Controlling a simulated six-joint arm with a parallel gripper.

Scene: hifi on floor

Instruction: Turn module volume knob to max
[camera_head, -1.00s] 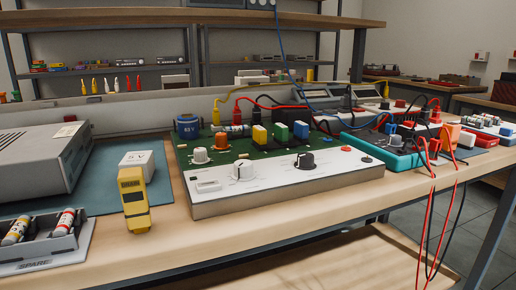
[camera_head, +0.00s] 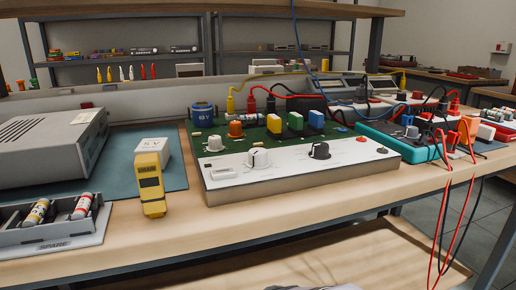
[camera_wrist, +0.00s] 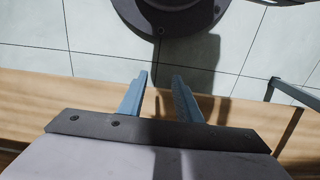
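The module (camera_head: 300,182) is a low box with a white front panel and a green circuit board behind it, on the wooden bench in the head view. A white knob (camera_head: 258,158) and a black knob (camera_head: 319,150) stand on the white panel. A smaller white knob (camera_head: 214,142) and an orange knob (camera_head: 235,129) stand on the green part. The labels are too small to read, so I cannot tell which knob is volume. My gripper (camera_wrist: 159,84) shows only in the wrist view, with two blue fingers apart and nothing between them, away from the module.
A yellow handheld device (camera_head: 151,185) stands left of the module, before a white cube (camera_head: 154,146). A grey box (camera_head: 45,145) and a tray (camera_head: 60,238) holding cylinders are further left. A teal unit (camera_head: 400,143) with red and black cables is at right. The bench front is clear.

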